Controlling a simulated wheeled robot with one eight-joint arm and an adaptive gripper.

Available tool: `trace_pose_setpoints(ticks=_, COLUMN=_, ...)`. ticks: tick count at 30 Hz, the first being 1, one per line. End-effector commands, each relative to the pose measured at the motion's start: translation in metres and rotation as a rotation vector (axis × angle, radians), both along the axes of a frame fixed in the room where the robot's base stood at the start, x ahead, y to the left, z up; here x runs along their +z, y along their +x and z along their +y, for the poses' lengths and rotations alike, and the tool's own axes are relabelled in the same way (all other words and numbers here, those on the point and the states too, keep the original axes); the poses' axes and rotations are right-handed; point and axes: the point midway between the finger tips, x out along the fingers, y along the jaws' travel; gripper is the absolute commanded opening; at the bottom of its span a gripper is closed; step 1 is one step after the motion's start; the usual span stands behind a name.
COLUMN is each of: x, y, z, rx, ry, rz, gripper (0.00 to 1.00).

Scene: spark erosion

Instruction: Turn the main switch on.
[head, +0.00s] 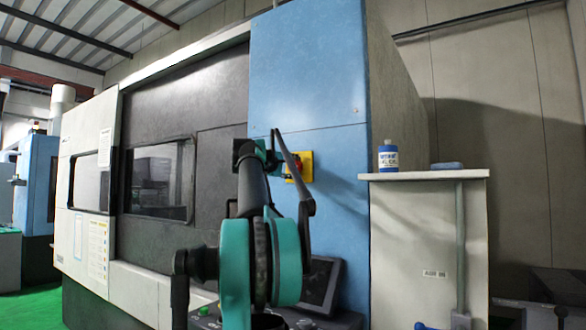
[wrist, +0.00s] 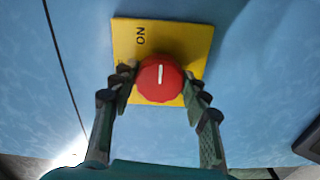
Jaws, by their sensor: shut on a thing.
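The main switch is a round red knob (wrist: 160,79) with a white line on its face. It sits on a yellow plate (wrist: 188,40) marked "ON", fixed to the blue machine panel. My gripper (wrist: 161,88) is at the knob, with one finger on each side, shut on it. In the wrist view the white line runs up and down, and the "ON" lettering is at the plate's upper left. In the head view the yellow plate (head: 305,165) shows just right of my arm, which hides part of it and most of the gripper.
The blue panel (head: 310,80) is flat around the switch. A control console with a dark screen (head: 320,282) stands below it. To the right, a pale cabinet (head: 425,235) carries a blue-and-white bottle (head: 388,156) and a small blue item (head: 446,166).

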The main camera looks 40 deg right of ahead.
Motion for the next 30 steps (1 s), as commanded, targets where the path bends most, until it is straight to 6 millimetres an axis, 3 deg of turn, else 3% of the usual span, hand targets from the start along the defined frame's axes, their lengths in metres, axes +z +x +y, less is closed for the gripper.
trace_pose_setpoints(ticks=17, x=-0.0013, y=-0.0007, z=-0.0002, rx=-0.003, ry=0.015, rz=-0.028, gripper=0.17)
trace_pose_setpoints(ticks=18, x=-0.0013, y=-0.0007, z=-0.0002, rx=-0.003, ry=0.015, rz=-0.028, gripper=0.51)
trace_pose_setpoints(ticks=21, x=-0.0010, y=-0.0005, z=-0.0002, rx=-0.002, ry=0.014, rz=-0.028, gripper=0.63)
trace_pose_setpoints(ticks=22, x=-0.0010, y=-0.0005, z=-0.0002, rx=-0.002, ry=0.014, rz=-0.028, gripper=0.67)
trace_pose_setpoints(ticks=30, x=-0.0005, y=-0.0003, z=0.0001, rx=-0.001, ry=0.012, rz=-0.026, gripper=0.67)
